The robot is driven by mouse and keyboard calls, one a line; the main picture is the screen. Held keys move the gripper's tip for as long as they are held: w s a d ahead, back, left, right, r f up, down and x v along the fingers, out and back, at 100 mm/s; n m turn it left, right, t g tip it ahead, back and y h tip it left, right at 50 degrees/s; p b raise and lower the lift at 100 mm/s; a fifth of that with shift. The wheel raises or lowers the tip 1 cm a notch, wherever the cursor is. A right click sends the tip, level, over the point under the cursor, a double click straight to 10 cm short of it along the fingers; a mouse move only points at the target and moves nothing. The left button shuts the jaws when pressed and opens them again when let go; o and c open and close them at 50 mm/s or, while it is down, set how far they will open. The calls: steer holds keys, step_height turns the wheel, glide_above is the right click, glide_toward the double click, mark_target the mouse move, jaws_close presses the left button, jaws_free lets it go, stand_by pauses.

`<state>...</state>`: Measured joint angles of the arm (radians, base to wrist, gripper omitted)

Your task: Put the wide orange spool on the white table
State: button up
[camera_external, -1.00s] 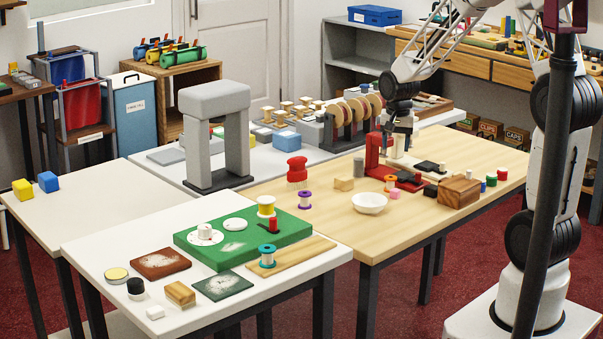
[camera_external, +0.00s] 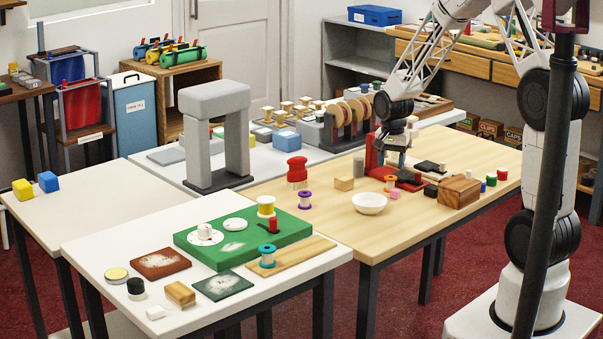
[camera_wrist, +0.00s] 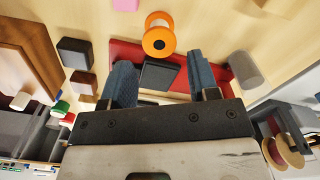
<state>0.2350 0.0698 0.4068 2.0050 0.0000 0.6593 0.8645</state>
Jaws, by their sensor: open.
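The orange spool (camera_external: 390,183) stands on the light wooden table (camera_external: 330,220), beside the red press-like stand (camera_external: 373,160). In the wrist view the orange spool (camera_wrist: 158,35) lies just beyond the fingertips, with its round orange flange and dark centre showing. My gripper (camera_wrist: 161,72) is open and empty, its two blue-grey fingers apart above a black block and red base. In the external view my gripper (camera_external: 394,160) hangs low by the red stand, just behind the spool; its fingers are hard to make out. A white table (camera_external: 105,245) stands at the front left.
A white bowl (camera_external: 369,203), a pink block (camera_external: 395,195), a wooden box (camera_external: 459,192) and a grey cylinder (camera_external: 359,167) stand near the spool. The front white table holds a green board (camera_external: 290,230) and several small items. A grey arch (camera_external: 232,150) stands behind.

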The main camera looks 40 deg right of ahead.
mark_target(391, 177)
steer(key=shift+f, duration=0.95)
steer(key=shift+f, duration=2.6)
steer(key=shift+c, duration=0.5)
steer(key=c, duration=0.7)
steer(key=shift+o, duration=0.2)
steer(key=shift+r, duration=0.15)
